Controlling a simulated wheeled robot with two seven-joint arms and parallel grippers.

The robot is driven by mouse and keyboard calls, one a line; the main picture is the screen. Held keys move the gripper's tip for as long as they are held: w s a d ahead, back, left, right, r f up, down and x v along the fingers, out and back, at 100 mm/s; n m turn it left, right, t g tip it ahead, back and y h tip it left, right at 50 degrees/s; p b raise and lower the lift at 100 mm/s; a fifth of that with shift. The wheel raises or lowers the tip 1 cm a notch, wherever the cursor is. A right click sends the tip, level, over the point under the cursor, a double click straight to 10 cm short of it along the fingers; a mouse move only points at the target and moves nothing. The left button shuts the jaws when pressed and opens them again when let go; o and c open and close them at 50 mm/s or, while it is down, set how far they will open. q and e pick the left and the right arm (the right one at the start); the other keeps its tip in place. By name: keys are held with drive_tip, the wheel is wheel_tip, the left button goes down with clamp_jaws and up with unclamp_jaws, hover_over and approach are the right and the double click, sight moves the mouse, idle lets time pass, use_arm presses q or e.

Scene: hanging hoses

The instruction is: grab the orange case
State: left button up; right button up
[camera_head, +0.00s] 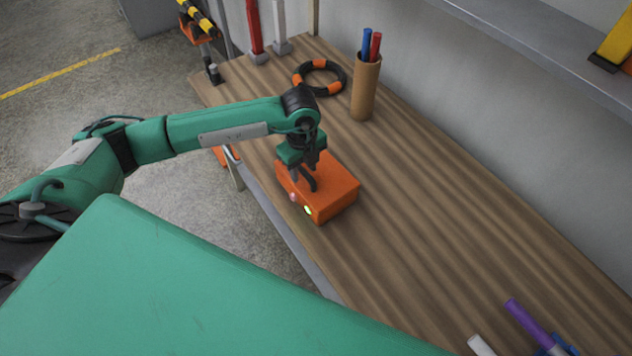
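The orange case (335,197) sits on the wooden workbench, near its left edge. A small green light and a pale pinkish spot show on its near-left side. My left gripper (308,181) points down from the end of the green arm, right over the case's top. Its dark fingers overlap a dark handle-like shape there, and the two are hard to tell apart. I cannot tell whether the fingers are open or closed around anything. The gripper hides part of the case's top. My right gripper is not in view.
A purple marker (527,322) lies front right. A grey shelf (540,45) overhangs the back. The bench right of the case is clear.

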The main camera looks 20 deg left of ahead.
use_arm(q)
clamp_jaws()
drive_tip(key=shift+r, duration=0.1)
idle(0.3)
